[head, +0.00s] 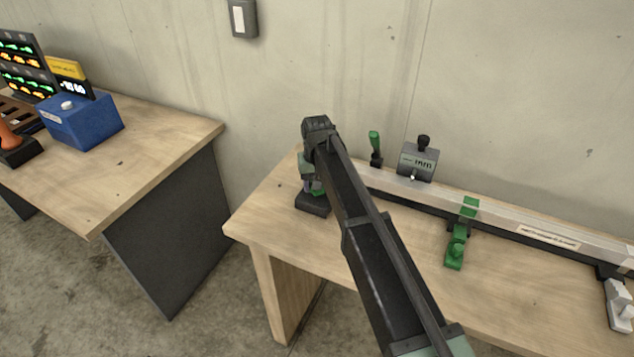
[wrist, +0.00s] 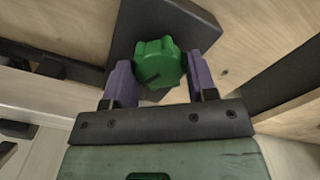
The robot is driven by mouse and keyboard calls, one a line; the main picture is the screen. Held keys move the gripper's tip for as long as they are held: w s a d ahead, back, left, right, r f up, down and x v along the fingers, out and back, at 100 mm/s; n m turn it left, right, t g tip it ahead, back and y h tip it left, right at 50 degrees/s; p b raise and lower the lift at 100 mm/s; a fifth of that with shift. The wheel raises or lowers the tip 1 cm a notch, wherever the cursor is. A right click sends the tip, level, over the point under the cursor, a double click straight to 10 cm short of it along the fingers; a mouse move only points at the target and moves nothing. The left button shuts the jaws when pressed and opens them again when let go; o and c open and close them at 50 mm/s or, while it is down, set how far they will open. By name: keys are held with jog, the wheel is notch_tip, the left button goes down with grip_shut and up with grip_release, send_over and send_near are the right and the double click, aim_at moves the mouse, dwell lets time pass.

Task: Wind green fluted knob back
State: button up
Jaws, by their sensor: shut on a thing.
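The green fluted knob (wrist: 158,64) sits in front of a dark block (wrist: 165,25) in the wrist view. A dark mark shows on its face. My gripper (wrist: 160,80) has its two purple fingers on either side of the knob, shut on it. In the head view my arm covers most of the knob, and only a bit of green shows by my gripper (head: 309,186). The dark base (head: 313,204) under it stands at the left end of the bench.
A pale rail (head: 400,188) runs along the bench (head: 272,222). It carries a grey counter box (head: 417,162), a green clamp (head: 457,245) and a white clamp (head: 619,305). A green-handled lever (head: 375,147) stands behind my arm. A second table (head: 150,135) at left holds a blue box (head: 80,121).

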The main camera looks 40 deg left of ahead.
jog(key=shift+n, duration=2.2)
jog(key=o, duration=0.9)
jog(key=shift+o, duration=0.2)
notch_tip(320, 180, up, 11)
jog(key=p, duration=1)
jog(key=shift+p, duration=0.4)
jog(key=shift+f, duration=0.1)
